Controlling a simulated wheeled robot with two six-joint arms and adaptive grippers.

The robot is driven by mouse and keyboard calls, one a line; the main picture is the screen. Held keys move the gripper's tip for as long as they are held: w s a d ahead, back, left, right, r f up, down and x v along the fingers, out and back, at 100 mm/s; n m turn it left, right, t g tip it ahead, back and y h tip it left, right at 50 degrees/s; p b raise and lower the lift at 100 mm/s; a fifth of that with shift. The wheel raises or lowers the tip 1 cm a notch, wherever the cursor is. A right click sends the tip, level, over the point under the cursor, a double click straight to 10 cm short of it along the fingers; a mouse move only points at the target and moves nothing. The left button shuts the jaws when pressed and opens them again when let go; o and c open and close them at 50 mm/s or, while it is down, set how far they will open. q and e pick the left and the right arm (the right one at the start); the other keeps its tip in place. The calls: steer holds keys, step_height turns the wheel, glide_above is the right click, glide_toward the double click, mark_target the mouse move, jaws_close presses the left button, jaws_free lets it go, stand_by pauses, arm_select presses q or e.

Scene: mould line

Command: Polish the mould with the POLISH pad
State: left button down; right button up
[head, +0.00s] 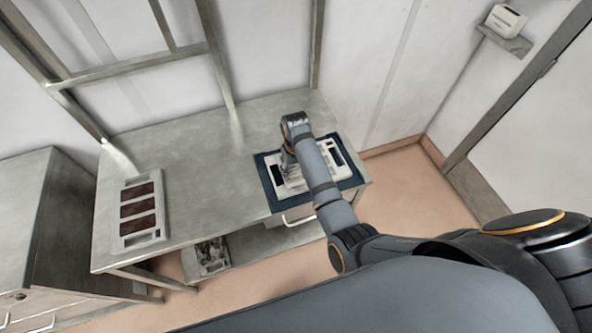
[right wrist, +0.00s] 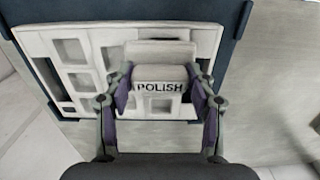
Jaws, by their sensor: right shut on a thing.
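The white mould (right wrist: 85,38) has several square recesses and lies on a dark blue mat (right wrist: 238,22); in the head view the mould (head: 338,153) is at the right end of the metal table. The white pad marked POLISH (right wrist: 160,76) is between the fingers of my right gripper (right wrist: 160,98), which is shut on it. In the right wrist view the pad is over the lower middle of the mould; I cannot tell if it touches. In the head view my right gripper (head: 291,178) is partly hidden by my arm. My left gripper is not in view.
A white tray with dark brown panels (head: 138,210) lies at the left end of the table (head: 215,165). The table's middle is clear. A box of mixed items (head: 212,256) is on the lower shelf. A cabinet (head: 60,220) stands at the left.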

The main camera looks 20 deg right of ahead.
steer(key=shift+f, duration=0.5)
steer(key=shift+d, duration=0.1)
steer(key=shift+w+d, duration=0.1)
steer(key=shift+d, duration=2.9)
steer(key=shift+w+d, duration=0.1)
steer(key=shift+d, duration=2.9)
steer(key=shift+a, duration=1.65)
steer(key=shift+a, duration=0.15)
steer(key=shift+a, duration=1.4)
